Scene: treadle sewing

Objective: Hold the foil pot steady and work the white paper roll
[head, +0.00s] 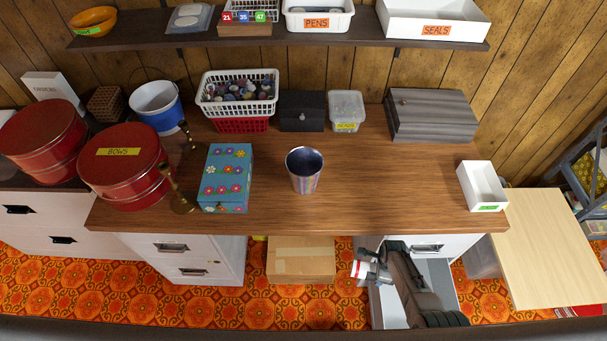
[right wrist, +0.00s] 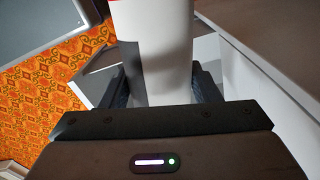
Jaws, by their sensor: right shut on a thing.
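The foil pot (head: 304,171) is a shiny silver tumbler standing upright near the middle of the wooden desk. No gripper touches it. My right gripper (head: 372,264) is below and in front of the desk's front edge, by the open drawer. It is shut on the white paper roll (head: 361,271), which has a red part at its end. In the right wrist view the roll (right wrist: 153,50) stands between the two fingers (right wrist: 155,85), with a grey patch on its side. My left gripper is not in view.
The desk (head: 390,190) is clear right of the pot. A flowered box (head: 226,178) and brass pieces (head: 181,203) stand left of it. A white tray (head: 482,186) sits at the right edge. A white drawer (head: 440,275) is open below; a cardboard box (head: 300,262) is under the desk.

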